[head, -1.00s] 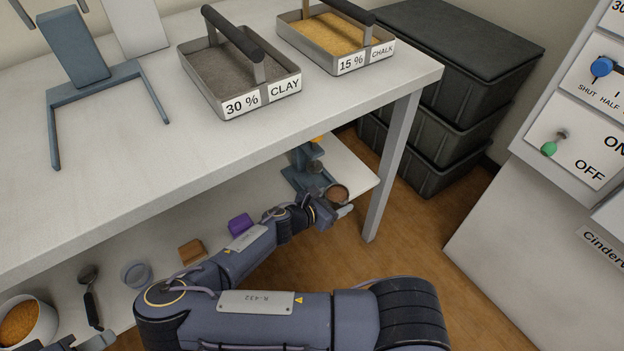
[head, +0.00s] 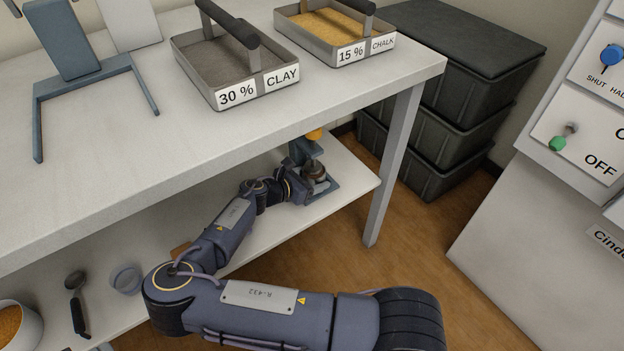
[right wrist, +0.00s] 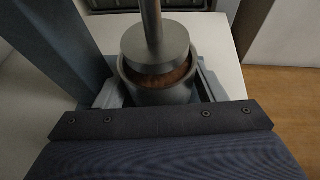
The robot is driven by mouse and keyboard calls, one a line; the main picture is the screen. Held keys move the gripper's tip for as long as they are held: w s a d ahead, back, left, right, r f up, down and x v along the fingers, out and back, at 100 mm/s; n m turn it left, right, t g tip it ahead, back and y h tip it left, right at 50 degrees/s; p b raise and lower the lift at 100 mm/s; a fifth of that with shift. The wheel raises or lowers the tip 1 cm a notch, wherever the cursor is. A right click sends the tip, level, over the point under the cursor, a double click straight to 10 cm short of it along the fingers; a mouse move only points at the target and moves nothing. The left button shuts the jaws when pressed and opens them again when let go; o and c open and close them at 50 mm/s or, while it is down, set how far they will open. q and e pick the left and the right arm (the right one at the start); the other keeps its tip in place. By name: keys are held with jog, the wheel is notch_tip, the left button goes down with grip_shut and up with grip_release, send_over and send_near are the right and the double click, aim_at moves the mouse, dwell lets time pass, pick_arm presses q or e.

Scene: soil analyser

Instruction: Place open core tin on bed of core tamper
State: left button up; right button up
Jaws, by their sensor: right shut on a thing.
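The core tamper (head: 298,152) is blue-grey and stands on the lower shelf, partly hidden by the upper table. The open core tin (right wrist: 163,97) is a grey metal cup with brown soil inside. In the right wrist view it stands upright under the tamper's round metal ram (right wrist: 159,46), which overlaps its opening; I cannot tell whether they touch. In the head view the tin (head: 317,180) is small and low at the tamper, over its bed (head: 329,187). My right gripper (head: 311,188) is shut on the tin. Whether the tin rests on the bed is unclear. My left gripper is out of view.
The upper table (head: 130,140) overhangs the shelf, and its leg (head: 391,165) stands right of the tamper. Clay (head: 225,75) and chalk (head: 335,35) trays are on top. A scoop (head: 76,300), a grey ring (head: 126,279) and a bowl (head: 25,335) are at lower left.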

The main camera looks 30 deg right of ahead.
jog(key=shift+f, duration=0.1)
jog(key=o, duration=0.9)
jog(key=p+v, duration=0.3)
jog(key=v, duration=0.7)
jog(key=shift+a+r, duration=0.25)
jog(key=shift+a, duration=0.05)
jog(key=shift+s+a+r+p, duration=0.2)
jog(key=shift+a+r+p, duration=0.1)
jog(key=shift+a, duration=0.35)
jog(key=shift+f, duration=0.1)
